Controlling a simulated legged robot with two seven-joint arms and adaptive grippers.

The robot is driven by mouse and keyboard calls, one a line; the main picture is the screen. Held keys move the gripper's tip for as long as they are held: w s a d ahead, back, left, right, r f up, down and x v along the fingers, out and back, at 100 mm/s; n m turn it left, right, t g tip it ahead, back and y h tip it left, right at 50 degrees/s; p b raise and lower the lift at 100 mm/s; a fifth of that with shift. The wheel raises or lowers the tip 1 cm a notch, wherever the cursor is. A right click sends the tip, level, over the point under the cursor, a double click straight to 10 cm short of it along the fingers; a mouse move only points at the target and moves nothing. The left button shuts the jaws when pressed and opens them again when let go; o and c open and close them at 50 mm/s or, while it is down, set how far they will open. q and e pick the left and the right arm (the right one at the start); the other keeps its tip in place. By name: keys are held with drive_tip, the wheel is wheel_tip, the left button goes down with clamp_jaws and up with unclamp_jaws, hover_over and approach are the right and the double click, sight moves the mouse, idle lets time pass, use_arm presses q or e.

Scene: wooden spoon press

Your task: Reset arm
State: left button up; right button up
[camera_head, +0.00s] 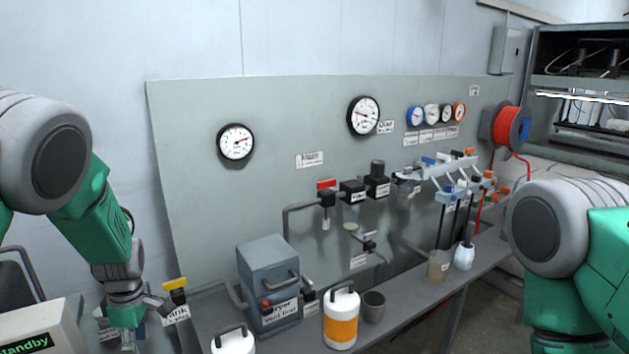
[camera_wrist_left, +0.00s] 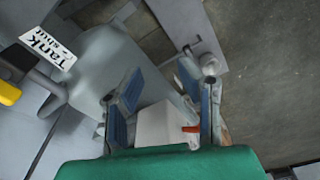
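My left arm comes down at the left of the head view. Its gripper (camera_head: 128,325) hangs beside the yellow-handled valve (camera_head: 175,290) with the "Tank" label (camera_head: 176,315). In the left wrist view the two blue-padded fingers of my left gripper (camera_wrist_left: 158,78) stand apart. A white box-like thing (camera_wrist_left: 165,125) with a red bit shows between and beyond the fingers. I cannot tell its distance, and nothing is visibly gripped. My right arm (camera_head: 570,250) is at the right edge of the head view; its gripper is out of frame.
A grey panel with gauges (camera_head: 235,142) stands behind a narrow grey shelf (camera_head: 408,318). The shelf holds a blue-grey box (camera_head: 268,265), an orange-banded white canister (camera_head: 341,320) and a dark cup (camera_head: 373,306). A "Standby" display (camera_head: 25,344) is at lower left.

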use_arm(q)
drive_tip(key=s+d+f+m+b, duration=0.2)
drive_tip(key=s+f+m, duration=0.7)
drive_tip(key=s+f, duration=0.65)
drive_tip(key=s+d+m, duration=0.3)
drive_tip(key=s+m, duration=0.2)
drive_tip(key=s, duration=0.4)
drive_tip(key=s+d+m+h+b, duration=0.1)
drive_tip(key=s+d+m, duration=0.3)
drive_tip(key=s, duration=0.6)
drive_tip(key=m, duration=0.2)
drive_tip(key=shift+s+r+m+t, duration=0.15)
drive_tip(key=shift+r+m+t, duration=0.15)
drive_tip(key=shift+r+t, duration=0.1)
drive_tip(key=shift+f, duration=0.1)
